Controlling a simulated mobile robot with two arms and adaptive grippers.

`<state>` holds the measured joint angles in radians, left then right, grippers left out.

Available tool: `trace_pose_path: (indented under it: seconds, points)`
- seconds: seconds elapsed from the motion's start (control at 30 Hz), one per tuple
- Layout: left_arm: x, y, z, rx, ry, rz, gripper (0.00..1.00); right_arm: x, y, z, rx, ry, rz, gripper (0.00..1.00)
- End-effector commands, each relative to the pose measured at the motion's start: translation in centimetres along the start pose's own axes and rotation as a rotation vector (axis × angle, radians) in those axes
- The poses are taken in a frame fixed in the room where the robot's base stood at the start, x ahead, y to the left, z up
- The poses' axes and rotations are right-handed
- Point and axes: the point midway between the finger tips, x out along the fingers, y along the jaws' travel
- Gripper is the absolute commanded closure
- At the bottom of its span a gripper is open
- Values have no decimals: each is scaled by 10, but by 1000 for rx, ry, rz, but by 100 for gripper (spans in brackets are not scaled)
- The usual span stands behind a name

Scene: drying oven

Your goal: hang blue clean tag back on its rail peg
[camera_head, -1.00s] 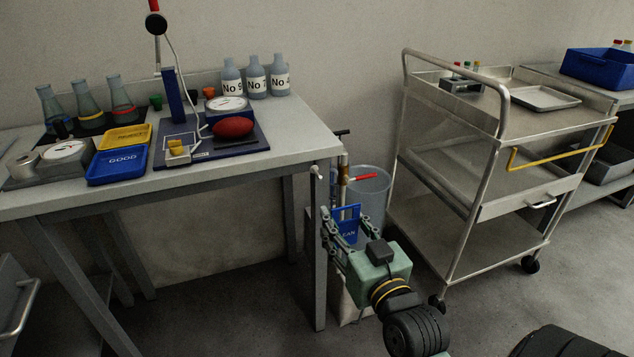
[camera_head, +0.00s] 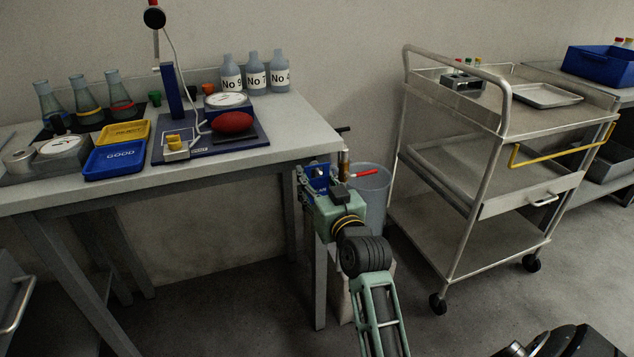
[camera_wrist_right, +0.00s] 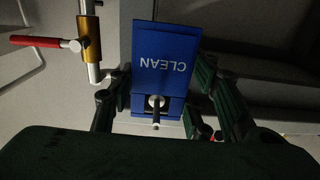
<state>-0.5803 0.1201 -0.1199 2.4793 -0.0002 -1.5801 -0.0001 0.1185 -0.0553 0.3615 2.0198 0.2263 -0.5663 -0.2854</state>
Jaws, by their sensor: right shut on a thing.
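The blue tag (camera_wrist_right: 163,55), marked CLEAN, is between the fingers of my right gripper (camera_wrist_right: 164,80) in the wrist view, its lettering upside down. A metal peg (camera_wrist_right: 156,103) with a rounded end shows at the opening in the tag's lower part; I cannot tell whether the tag rests on it. In the head view the tag (camera_head: 320,178) is partly hidden by my right gripper (camera_head: 316,180), which is beside the right front corner of the workbench. The gripper is shut on the tag. My left gripper is out of view.
A pipe with a brass valve (camera_wrist_right: 90,40) and red handle (camera_wrist_right: 35,41) is close to the tag. A grey bin (camera_head: 371,195) stands behind the gripper.

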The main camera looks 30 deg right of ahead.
Motion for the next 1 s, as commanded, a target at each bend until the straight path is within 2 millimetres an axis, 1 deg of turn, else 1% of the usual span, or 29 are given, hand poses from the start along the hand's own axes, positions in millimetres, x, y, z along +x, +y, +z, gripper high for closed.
trace_pose_path:
  seconds: [0.2,0.33,0.37,0.57,0.87,1.0]
  points:
    - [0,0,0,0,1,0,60,0,0,-1,0,2,0,68]
    - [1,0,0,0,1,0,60,0,0,3,0,2,0,68]
    - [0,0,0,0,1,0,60,0,0,3,0,3,0,53]
    - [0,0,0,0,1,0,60,0,0,2,0,3,0,36]
    - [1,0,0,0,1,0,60,0,0,3,1,3,0,36]
    - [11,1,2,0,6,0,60,0,0,6,1,5,1,36]
